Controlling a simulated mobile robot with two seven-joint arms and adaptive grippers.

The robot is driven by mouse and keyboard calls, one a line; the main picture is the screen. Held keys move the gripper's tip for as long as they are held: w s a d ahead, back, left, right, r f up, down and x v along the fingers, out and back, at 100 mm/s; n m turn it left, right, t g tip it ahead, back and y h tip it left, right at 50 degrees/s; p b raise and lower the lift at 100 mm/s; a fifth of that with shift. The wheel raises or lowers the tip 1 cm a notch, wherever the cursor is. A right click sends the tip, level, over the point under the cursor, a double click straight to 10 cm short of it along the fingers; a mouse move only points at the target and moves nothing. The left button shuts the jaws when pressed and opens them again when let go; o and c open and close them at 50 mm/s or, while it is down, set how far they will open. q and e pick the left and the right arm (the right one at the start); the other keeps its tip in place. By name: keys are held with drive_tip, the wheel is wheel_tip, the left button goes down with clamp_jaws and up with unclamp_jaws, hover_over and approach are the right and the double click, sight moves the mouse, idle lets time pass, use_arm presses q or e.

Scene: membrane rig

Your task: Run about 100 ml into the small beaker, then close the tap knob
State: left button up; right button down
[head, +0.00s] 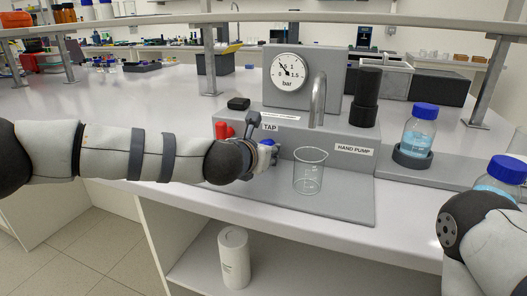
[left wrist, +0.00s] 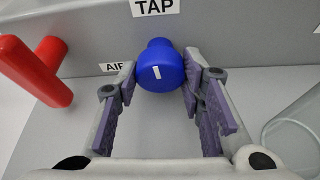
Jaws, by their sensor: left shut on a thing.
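The blue tap knob (left wrist: 160,68) sits under the TAP label, with a short white mark on its face. My left gripper (left wrist: 160,85) is shut on it, one finger on each side; in the head view the gripper (head: 264,157) partly covers the knob. The small glass beaker (head: 309,172) stands upright on the grey base, below the curved spout (head: 319,95) and right of my gripper. I see no clear liquid level in it. Part of the beaker's rim (left wrist: 291,140) shows at the right edge of the left wrist view. My right gripper is out of view.
A red handle (left wrist: 45,70) by the AIR label is left of the knob. A pressure gauge (head: 288,72), a black hand pump (head: 366,97) and a blue-capped bottle (head: 420,130) stand behind and right. Another blue-capped bottle (head: 503,177) is near my right arm.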

use_arm(q)
drive_tip(key=shift+a+f+n+h+b, duration=0.1)
drive_tip(key=shift+f+n+h+b, duration=0.1)
drive_tip(key=shift+n+h, duration=0.3)
drive_tip(key=shift+f+n+h+b, duration=0.15)
drive_tip(key=shift+n+h, duration=0.15)
drive_tip(key=shift+n, duration=0.4)
drive_tip(key=shift+r+n+g+h, duration=0.15)
drive_tip(key=shift+n+g+h, duration=0.25)
drive_tip(key=shift+n, duration=0.2)
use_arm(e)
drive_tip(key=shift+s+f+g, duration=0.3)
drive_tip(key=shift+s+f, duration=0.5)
use_arm(q)
drive_tip(key=o, duration=0.9)
drive_tip(key=shift+c, duration=0.2)
drive_tip(key=shift+r, duration=0.1)
drive_tip(key=v, duration=1.2)
drive_tip(key=shift+a, duration=0.1)
drive_tip(key=shift+o, duration=0.3)
